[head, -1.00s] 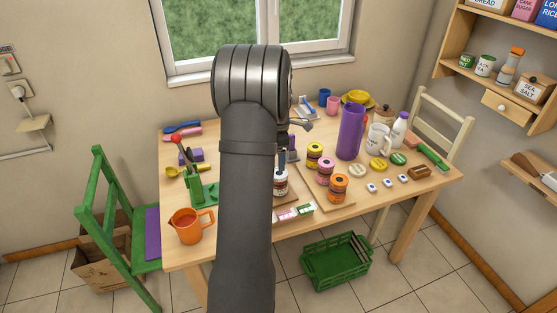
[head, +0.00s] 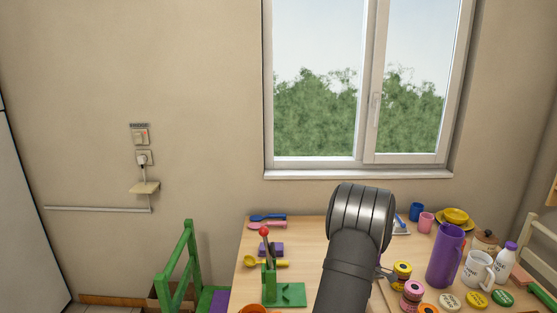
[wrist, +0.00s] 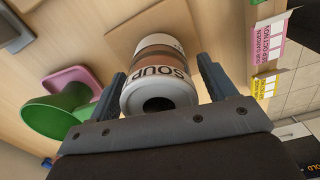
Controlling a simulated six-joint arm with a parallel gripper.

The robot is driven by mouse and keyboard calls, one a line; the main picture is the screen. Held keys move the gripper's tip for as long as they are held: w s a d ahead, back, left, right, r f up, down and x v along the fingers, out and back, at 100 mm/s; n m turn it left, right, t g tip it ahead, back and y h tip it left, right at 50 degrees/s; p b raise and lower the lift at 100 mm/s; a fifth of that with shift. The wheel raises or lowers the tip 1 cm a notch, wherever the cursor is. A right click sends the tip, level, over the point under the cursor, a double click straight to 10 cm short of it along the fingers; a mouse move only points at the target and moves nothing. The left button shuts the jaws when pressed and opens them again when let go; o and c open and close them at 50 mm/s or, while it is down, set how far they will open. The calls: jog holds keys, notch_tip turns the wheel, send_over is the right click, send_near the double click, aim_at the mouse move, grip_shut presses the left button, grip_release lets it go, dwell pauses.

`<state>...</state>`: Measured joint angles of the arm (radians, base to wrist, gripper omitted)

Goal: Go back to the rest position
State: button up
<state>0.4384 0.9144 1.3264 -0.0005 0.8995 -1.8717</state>
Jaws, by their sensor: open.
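My gripper (wrist: 160,64) shows in the wrist view with its two dark fingers apart. A can labelled SOUP (wrist: 158,80), with a white and brown label and a dark round opening, shows between the fingers. I cannot tell whether the fingers touch it. In the head view my arm covers the can and most of the gripper, above the front middle of the wooden table (head: 322,236).
A green stand (head: 283,292) is left of my arm. A green chair (head: 189,262) is farther left. Printed cards (wrist: 270,40) show in the wrist view.

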jog(key=shift+r, duration=1.9)
jog(key=shift+r, duration=4.1)
jog(key=shift+f, duration=0.1)
notch_tip(320, 180, down, 11)
jog(key=shift+f, duration=0.1)
notch_tip(320, 180, up, 11)
jog(key=shift+r, duration=0.1)
notch_tip(320, 180, down, 12)
jog(key=shift+f, duration=0.25)
notch_tip(320, 180, up, 4)
jog(key=shift+r, duration=0.25)
jog(key=shift+s+d+r, duration=0.35)
jog(key=shift+s+r, duration=0.1)
jog(key=shift+s, duration=0.1)
